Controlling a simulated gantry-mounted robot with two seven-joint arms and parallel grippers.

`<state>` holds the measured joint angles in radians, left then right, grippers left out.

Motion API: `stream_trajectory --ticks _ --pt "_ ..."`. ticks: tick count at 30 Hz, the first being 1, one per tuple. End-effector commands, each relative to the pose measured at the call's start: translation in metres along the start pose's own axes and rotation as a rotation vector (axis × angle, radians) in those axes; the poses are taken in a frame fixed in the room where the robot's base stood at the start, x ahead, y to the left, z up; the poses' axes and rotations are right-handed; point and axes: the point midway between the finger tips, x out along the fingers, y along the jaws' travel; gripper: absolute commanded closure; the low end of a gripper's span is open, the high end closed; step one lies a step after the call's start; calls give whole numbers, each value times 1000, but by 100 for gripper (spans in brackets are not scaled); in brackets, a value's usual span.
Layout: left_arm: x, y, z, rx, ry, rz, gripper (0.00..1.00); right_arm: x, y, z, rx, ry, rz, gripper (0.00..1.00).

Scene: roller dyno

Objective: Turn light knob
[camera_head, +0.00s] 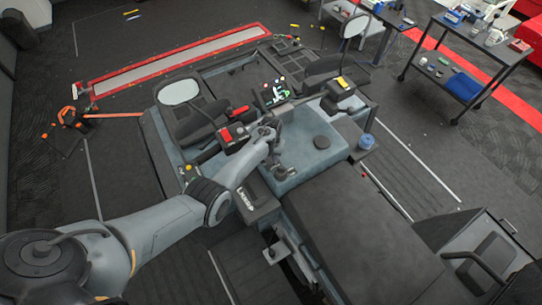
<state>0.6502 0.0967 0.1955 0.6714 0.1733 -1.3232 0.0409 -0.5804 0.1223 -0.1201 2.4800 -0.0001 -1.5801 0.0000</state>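A grey vehicle with handlebars, a blue-grey body (312,148) and a long black seat (352,225) stands in the middle of the view. A black control housing with a red part (231,135) sits at the left handlebar, and a black part with a yellow mark (342,83) sits at the right one. I cannot make out which small part is the light knob. My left gripper (272,133) is over the vehicle's body, just right of the red-marked housing. Its fingers are too small and overlapped to show whether they are open or touching anything. My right gripper is not in view.
Two mirrors stick up, one at the left (180,92) and one at the right (355,26). A blue round cap (366,141) sits right of the body. A cart (462,62) with bottles and tools stands at the upper right. Orange tools (70,116) lie left.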

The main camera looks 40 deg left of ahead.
Motion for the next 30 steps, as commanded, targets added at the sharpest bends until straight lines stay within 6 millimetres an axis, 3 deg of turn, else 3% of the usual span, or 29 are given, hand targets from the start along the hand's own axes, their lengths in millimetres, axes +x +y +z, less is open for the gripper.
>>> stream_trajectory --ticks 18,19,21,23,30 --pt "1 0 0 -46 1 0 97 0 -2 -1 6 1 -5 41" --pt "1 0 0 -46 1 0 62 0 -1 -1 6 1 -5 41" --pt "1 0 0 -46 1 0 51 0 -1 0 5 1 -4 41" --pt "1 0 0 -45 0 0 42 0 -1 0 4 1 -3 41" --pt "0 0 0 -44 0 0 41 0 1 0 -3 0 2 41"
